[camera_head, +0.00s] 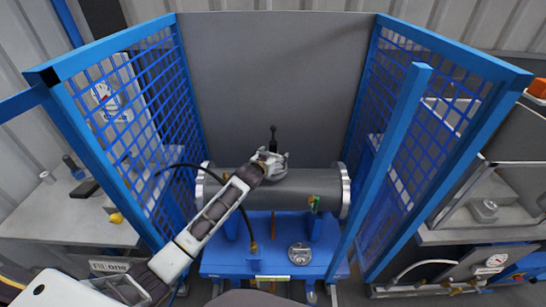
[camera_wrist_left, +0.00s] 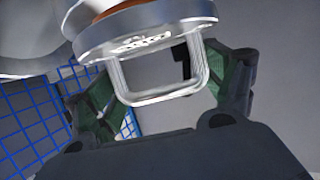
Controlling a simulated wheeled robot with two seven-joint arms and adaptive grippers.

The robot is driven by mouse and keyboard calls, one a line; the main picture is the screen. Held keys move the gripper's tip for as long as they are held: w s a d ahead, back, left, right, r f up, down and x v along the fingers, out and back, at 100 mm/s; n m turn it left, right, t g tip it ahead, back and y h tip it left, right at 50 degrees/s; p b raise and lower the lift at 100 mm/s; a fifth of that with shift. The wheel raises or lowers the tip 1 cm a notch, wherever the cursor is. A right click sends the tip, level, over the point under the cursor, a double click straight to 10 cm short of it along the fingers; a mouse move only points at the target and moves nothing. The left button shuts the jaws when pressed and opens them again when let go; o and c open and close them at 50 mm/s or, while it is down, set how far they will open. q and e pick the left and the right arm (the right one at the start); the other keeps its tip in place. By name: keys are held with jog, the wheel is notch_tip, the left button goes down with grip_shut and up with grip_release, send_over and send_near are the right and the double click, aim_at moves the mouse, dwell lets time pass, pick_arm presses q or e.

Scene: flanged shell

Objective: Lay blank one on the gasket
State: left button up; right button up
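In the left wrist view a round metal blank (camera_wrist_left: 145,38) with engraved marks and a U-shaped handle (camera_wrist_left: 160,97) fills the top centre. An orange-brown ring (camera_wrist_left: 112,10), likely the gasket, shows just beyond its edge; contact between them cannot be judged. My left gripper (camera_wrist_left: 160,75) has its green-padded fingers on either side of the handle; a firm grip cannot be made out. In the head view my left gripper (camera_head: 268,163) is over the top of the grey shell (camera_head: 310,190) and hides what lies beneath. My right gripper is out of view.
A second round metal piece with a handle (camera_head: 300,254) lies on the blue cart (camera_head: 225,262). Blue mesh panels (camera_head: 165,110) stand left and right, with a blue post (camera_head: 385,160) close to the shell's right end. A grey wall is behind.

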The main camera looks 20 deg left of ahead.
pick_arm(q)
jog(key=o, duration=0.3)
jog(key=shift+s, duration=0.1)
jog(key=shift+r, duration=0.1)
jog(key=v, duration=1.2)
dwell(0.6)
dwell(1.3)
